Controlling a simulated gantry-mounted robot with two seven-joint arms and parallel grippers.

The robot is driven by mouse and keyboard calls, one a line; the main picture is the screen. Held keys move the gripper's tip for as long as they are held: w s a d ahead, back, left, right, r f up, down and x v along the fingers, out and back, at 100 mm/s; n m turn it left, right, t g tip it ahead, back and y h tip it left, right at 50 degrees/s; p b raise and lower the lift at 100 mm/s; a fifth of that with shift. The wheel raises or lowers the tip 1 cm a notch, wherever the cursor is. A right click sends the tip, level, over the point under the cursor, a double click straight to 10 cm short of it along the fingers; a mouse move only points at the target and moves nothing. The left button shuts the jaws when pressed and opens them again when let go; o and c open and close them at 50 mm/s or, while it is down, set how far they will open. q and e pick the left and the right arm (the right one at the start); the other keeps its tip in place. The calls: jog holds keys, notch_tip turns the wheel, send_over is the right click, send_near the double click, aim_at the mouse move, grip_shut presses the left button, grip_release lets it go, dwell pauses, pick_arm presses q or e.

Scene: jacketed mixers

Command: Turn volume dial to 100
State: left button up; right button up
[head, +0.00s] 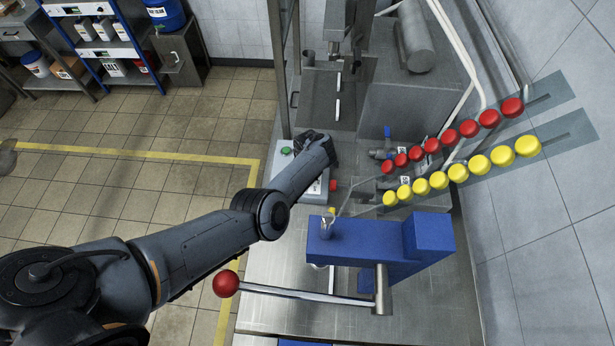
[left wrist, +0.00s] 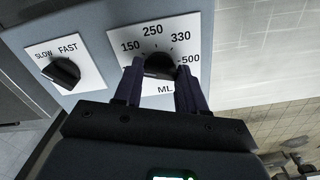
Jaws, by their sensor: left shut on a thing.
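The volume dial (left wrist: 159,64) is a dark round knob on a white plate marked 150, 250, 330, 500 and ML. My left gripper (left wrist: 157,76) is shut on this knob, with one finger on each side, in the left wrist view. The fingers cover the lower left of the scale, and no 100 mark shows. I cannot tell where the knob points. In the head view my left arm reaches over the grey control box (head: 312,191), and its wrist hides the dial and fingertips. My right gripper is not in view.
A second dark knob (left wrist: 61,72), marked SLOW and FAST, sits left of the volume dial. A blue machine block (head: 350,245) and a lever with a red ball (head: 226,284) stand near the box. Rows of red knobs (head: 468,128) and yellow knobs (head: 480,164) are at right.

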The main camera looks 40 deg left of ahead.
pick_arm(q)
jog(key=n+b, duration=0.1)
jog(key=n, duration=0.3)
jog(key=shift+b, duration=0.3)
dwell(0.5)
jog(key=o, duration=1.1)
jog(key=shift+c, duration=0.2)
jog(key=shift+r, duration=0.1)
notch_tip(320, 180, up, 11)
jog(key=p, duration=0.3)
jog(key=shift+f, duration=0.2)
